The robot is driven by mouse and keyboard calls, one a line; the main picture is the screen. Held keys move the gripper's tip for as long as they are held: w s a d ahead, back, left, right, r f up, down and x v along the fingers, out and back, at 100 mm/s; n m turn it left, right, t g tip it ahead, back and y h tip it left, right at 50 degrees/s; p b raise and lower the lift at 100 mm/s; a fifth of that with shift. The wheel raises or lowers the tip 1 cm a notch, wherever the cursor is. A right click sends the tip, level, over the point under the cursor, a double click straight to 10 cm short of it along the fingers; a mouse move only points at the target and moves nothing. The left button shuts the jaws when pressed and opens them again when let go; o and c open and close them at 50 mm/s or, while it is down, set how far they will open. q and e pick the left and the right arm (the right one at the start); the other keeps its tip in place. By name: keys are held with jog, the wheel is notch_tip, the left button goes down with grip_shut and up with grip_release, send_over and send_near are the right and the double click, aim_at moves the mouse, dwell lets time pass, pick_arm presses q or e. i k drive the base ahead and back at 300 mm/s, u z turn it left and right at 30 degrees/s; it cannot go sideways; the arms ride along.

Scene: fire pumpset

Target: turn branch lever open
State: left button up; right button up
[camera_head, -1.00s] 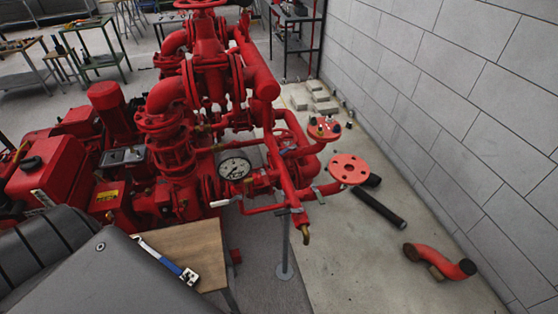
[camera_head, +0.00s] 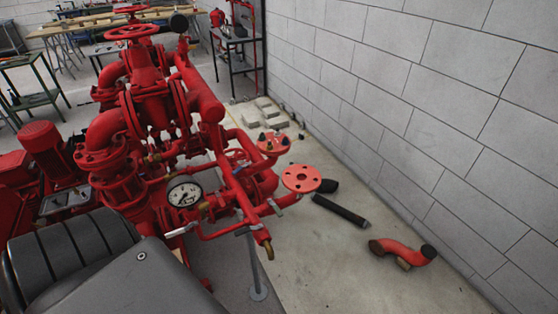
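The red fire pumpset (camera_head: 150,110) fills the left and middle of the head view. A round white pressure gauge (camera_head: 185,194) sits on its front. A small pale lever handle (camera_head: 182,229) sticks out leftward just below the gauge. A red branch pipe (camera_head: 225,230) runs right from there to a downturned brass outlet (camera_head: 267,247). A second small grey handle (camera_head: 287,201) shows beside that pipe's right end. Which handle is the branch lever I cannot tell for certain. Neither gripper is in view.
My grey and black arm link covers the lower left. A thin stand (camera_head: 256,275) rises under the branch pipe. A black tube (camera_head: 340,211) and a red pipe elbow (camera_head: 402,252) lie on the floor at right. A grey block wall (camera_head: 430,110) bounds the right side.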

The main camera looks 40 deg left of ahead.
aim_at(235, 171)
jog(key=z, duration=1.3)
jog(key=k, duration=1.05)
jog(key=u, duration=1.2)
